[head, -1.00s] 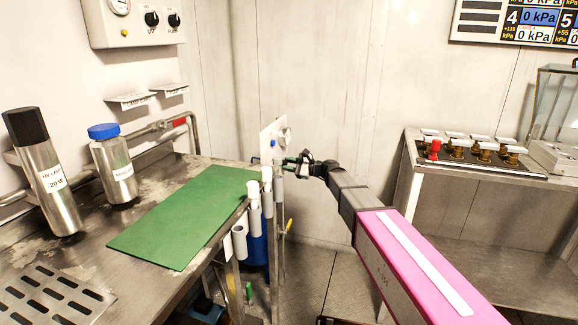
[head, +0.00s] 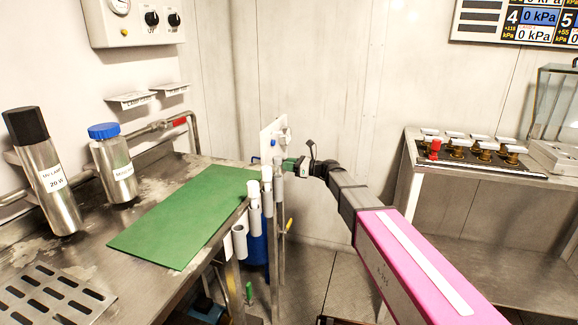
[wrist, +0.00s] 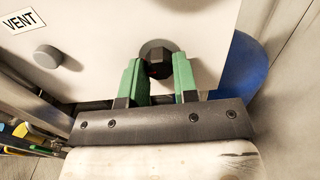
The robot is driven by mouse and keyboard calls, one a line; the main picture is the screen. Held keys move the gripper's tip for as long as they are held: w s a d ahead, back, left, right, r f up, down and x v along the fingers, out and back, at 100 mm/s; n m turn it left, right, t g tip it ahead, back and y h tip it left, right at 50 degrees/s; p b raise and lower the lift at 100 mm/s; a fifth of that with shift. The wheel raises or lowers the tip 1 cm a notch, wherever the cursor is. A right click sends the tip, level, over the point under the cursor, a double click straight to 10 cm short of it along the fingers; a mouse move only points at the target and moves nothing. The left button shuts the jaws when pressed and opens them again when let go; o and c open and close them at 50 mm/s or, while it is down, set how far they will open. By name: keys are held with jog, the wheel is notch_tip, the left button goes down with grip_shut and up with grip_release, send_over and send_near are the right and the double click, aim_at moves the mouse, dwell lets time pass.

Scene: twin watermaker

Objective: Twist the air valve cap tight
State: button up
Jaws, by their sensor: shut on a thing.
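In the wrist view a black hexagonal air valve cap (wrist: 158,66) sits on a dark round base on a white panel (wrist: 105,30). My gripper (wrist: 158,74) has its green fingers on either side of this cap and is shut on it. In the head view my gripper (head: 285,166) reaches the upright white panel (head: 267,137) just past the bench's right end. The cap is hidden there, and how tight it sits cannot be told.
A grey round knob (wrist: 47,57) and a VENT label (wrist: 19,20) are left of the cap. White pipe ends (head: 254,192) stand by the bench corner, near my gripper. A green mat (head: 185,215) lies on the bench. A blue vessel (wrist: 238,65) is behind the panel.

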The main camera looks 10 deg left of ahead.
dwell(0.4)
jog(key=o, duration=0.9)
jog(key=shift+d, duration=0.15)
jog(key=d, duration=0.7)
jog(key=s+d, duration=0.1)
jog(key=d, duration=0.2)
jog(key=shift+d, duration=0.25)
jog(key=shift+f, duration=0.1)
